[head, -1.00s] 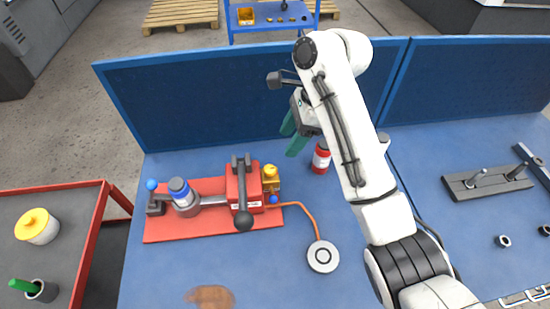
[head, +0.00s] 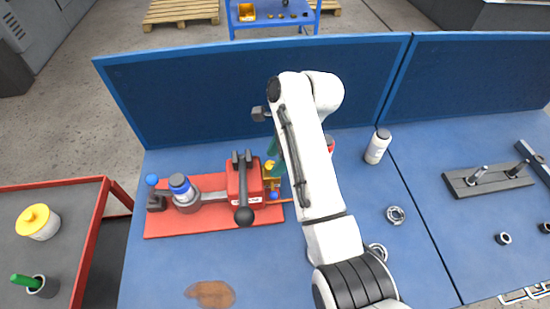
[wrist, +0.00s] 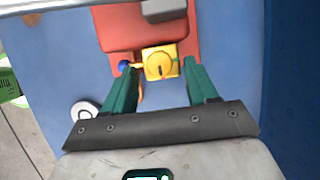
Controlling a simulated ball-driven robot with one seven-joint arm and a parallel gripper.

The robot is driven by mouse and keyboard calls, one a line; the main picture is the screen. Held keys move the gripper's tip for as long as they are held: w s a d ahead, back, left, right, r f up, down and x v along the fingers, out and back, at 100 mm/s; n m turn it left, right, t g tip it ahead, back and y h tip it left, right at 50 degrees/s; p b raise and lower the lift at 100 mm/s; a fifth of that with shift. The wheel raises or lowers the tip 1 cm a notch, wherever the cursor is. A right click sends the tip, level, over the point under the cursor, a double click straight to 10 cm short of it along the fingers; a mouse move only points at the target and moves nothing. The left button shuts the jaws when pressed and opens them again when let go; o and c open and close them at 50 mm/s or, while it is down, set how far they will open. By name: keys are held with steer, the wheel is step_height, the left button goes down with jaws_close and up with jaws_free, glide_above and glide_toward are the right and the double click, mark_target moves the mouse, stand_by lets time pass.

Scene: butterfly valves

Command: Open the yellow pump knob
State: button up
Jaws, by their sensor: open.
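The yellow pump knob (wrist: 160,65) shows in the wrist view as a round yellow knob with a dark slot on a yellow block, at the end of the red pump. In the head view the yellow knob (head: 269,167) is partly covered by my arm and gripper. The red pump (head: 244,185) has a black lever and stands on a red base plate (head: 160,228). My gripper (wrist: 164,75) has green fingers, open and apart, one on each side of the yellow block. I cannot tell whether they touch it. A blue ball knob (wrist: 124,65) sits left of the block.
A white bottle (head: 377,147) stands to the right of my arm. A red bottle behind the arm is mostly hidden. A blue partition (head: 230,95) rises behind the bench.

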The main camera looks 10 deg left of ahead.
steer(key=shift+a+f, duration=0.2)
steer(key=shift+f, duration=0.3)
